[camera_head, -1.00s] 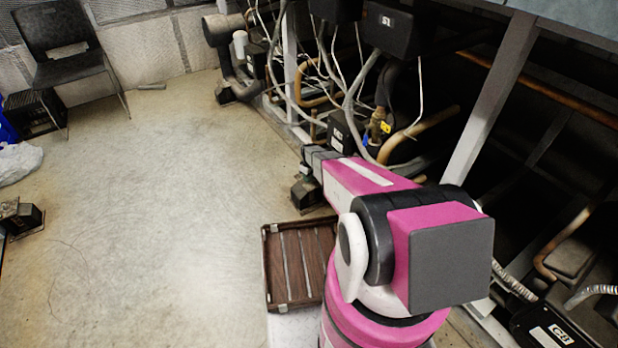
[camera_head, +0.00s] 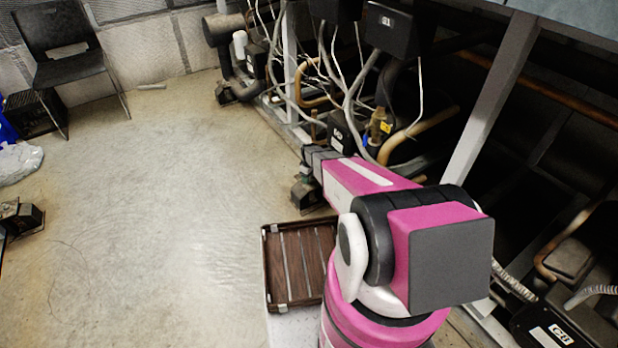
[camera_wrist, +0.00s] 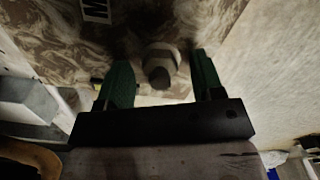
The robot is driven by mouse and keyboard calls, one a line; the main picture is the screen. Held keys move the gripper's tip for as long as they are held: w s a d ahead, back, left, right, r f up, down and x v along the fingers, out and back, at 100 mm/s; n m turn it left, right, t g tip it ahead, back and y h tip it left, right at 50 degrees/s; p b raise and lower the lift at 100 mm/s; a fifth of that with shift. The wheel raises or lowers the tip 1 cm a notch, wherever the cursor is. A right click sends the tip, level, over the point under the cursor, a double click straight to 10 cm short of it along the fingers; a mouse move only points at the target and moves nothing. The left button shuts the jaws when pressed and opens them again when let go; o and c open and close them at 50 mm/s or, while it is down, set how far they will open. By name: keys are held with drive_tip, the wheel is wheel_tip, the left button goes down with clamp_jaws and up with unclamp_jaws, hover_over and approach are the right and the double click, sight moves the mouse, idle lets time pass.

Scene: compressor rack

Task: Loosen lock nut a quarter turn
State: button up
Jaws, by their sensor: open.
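In the wrist view, a pale, rounded, nut-like fitting (camera_wrist: 160,57) with a dark end stands out from a mottled brown surface; it looks like the lock nut. My gripper (camera_wrist: 164,72) is open, with one green finger to the left of the fitting and the other to the right. Gaps show on both sides, so neither finger visibly touches it. The lighting is dim, and how deep the fitting sits between the fingers is hard to tell. In the head view the nut cannot be made out, and my pink arm reaches toward the rack's pipes.
A brown slatted tray (camera_head: 268,268) lies beside my arm. Tangled cables and pipes (camera_head: 345,100) fill the rack, and a slanted grey post (camera_head: 490,105) stands to the right. A black chair (camera_head: 62,50) is at the back left. The left floor (camera_head: 165,190) is mostly clear.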

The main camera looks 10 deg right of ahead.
drive_tip(key=shift+r, duration=0.1)
wheel_tip(320, 180, up, 11)
drive_tip(key=shift+f, duration=0.2)
idle(0.5)
drive_tip(key=s+r+m, duration=0.9)
drive_tip(key=s+r, duration=1.8)
drive_tip(key=s, duration=0.3)
drive_tip(key=shift+r, duration=0.15)
drive_tip(key=shift+s, duration=0.1)
